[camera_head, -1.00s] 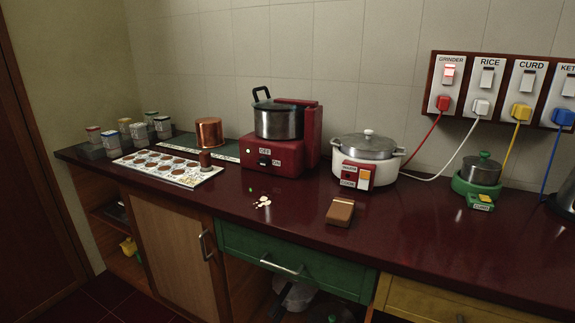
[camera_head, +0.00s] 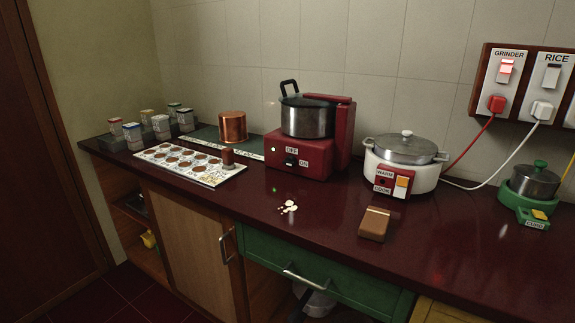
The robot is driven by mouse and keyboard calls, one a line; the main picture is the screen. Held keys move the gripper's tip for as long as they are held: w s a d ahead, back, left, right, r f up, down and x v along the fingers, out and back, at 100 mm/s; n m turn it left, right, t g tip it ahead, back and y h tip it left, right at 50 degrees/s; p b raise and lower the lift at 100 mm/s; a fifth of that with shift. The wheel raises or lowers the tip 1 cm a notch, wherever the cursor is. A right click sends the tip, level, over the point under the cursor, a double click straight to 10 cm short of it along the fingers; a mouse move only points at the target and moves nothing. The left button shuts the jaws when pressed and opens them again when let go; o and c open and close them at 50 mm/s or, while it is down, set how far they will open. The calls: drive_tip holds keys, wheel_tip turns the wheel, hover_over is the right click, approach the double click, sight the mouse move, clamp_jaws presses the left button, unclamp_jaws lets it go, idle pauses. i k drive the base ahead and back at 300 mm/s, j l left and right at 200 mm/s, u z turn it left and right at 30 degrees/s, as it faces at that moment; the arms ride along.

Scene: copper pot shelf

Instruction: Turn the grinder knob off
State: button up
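The grinder (camera_head: 298,157) is a red machine with a steel pot (camera_head: 307,116) on top, near the back of the dark red counter. Its front has a small dark knob (camera_head: 290,161) between an OFF label (camera_head: 292,150) above and an ON label (camera_head: 304,164) at the lower right. The knob is too small to tell exactly which way it points. My gripper is not in view.
A brown box (camera_head: 374,224) and white pieces (camera_head: 288,207) lie on the counter before the grinder. A white cooker (camera_head: 405,161) stands right, a copper pot (camera_head: 232,127) left. The wall switch marked GRINDER (camera_head: 505,71) is lit red. Clear counter (camera_head: 330,215) lies in front.

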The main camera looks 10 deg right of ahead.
sight(290, 161)
drive_tip(key=i+j, duration=0.1)
drive_tip(key=j, duration=0.25)
drive_tip(key=i+j+z, duration=0.15)
drive_tip(key=j, duration=0.2)
drive_tip(key=i+j, duration=0.1)
drive_tip(key=j, duration=0.25)
drive_tip(key=i+j+z, duration=0.15)
drive_tip(key=j, duration=0.2)
